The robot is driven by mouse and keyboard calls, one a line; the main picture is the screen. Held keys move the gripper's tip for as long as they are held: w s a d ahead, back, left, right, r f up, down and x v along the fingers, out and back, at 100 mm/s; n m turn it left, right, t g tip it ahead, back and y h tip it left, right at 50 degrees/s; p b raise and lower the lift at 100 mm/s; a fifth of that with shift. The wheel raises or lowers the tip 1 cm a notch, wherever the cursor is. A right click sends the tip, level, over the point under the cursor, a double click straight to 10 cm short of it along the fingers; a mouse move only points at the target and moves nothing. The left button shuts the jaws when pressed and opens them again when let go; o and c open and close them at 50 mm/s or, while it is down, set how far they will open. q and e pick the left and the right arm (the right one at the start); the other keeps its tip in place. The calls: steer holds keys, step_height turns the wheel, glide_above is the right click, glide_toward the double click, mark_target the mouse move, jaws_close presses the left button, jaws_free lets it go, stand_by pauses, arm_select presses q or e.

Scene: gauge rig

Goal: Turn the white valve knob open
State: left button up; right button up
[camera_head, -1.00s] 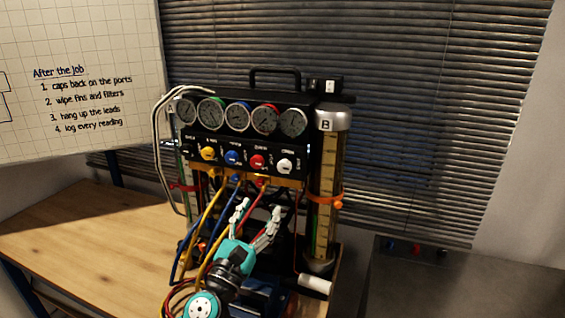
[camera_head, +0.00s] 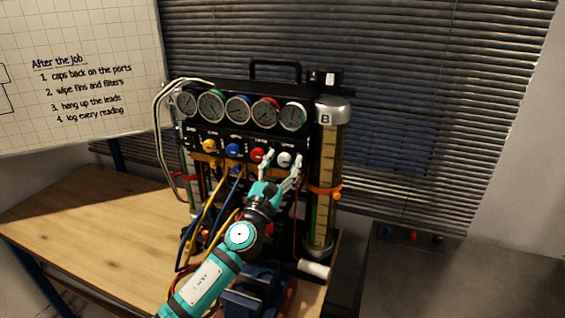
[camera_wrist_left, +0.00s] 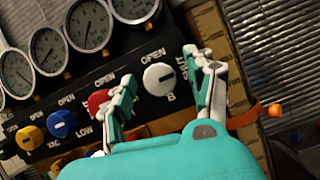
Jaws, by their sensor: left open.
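The white valve knob (camera_head: 284,159) is the rightmost knob on the black panel of the gauge rig. In the left wrist view the white knob (camera_wrist_left: 159,79) shows between the fingertips, with "OPEN" printed above it and "B" below. My left gripper (camera_head: 281,162) is open, one finger to each side of the knob; in the left wrist view its fingers (camera_wrist_left: 160,78) stand apart. I cannot tell whether either finger touches the knob. The left finger partly covers the red knob (camera_wrist_left: 98,102). My right gripper is not in view.
Blue (camera_head: 233,150) and yellow (camera_head: 209,146) knobs sit left of the red one. Several gauges (camera_head: 238,109) line the top. A clear cylinder marked B (camera_head: 325,170) stands close on the right with an orange clamp knob (camera_head: 337,196). Coloured hoses hang below the panel.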

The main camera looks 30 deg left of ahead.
arm_select(q)
steer(key=c, duration=0.8)
jaws_close()
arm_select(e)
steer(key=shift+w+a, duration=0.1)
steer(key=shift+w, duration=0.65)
